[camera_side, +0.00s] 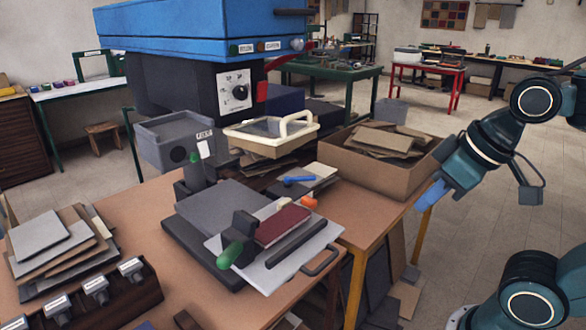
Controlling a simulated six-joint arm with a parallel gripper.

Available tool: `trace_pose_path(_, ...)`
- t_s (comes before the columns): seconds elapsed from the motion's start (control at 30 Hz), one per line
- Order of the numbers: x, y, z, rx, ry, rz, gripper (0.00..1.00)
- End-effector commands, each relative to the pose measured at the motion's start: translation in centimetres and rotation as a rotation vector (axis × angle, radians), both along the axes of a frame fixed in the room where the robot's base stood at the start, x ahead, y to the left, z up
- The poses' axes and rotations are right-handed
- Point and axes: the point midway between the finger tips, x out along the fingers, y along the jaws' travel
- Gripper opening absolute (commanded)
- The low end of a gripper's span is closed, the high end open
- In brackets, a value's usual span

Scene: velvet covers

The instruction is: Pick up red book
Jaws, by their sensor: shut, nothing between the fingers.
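A dark red book (281,225) lies flat on a light grey sheet on top of a dark press-like tool, near the middle of the workbench. A black bar lies along its near right side, and a green-handled black clamp or lever stands at its left. My gripper (431,194) has blue fingers and hangs to the right of the cardboard box, well apart from the book. It is shut and holds nothing.
A cream tray (270,140) and a blue-topped machine (205,40) stand behind. Stacked boards (55,245) and a rack of stamps (100,290) fill the left.

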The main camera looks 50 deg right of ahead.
Motion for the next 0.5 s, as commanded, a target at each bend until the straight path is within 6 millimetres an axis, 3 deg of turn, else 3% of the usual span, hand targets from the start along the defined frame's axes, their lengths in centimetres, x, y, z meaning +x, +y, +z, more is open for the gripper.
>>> trace_pose_path(0.17,0.01,0.00,0.00,0.000,0.000,0.000,0.00)
trace_pose_path(0.5,0.02,-0.01,0.01,0.000,0.000,0.000,0.65)
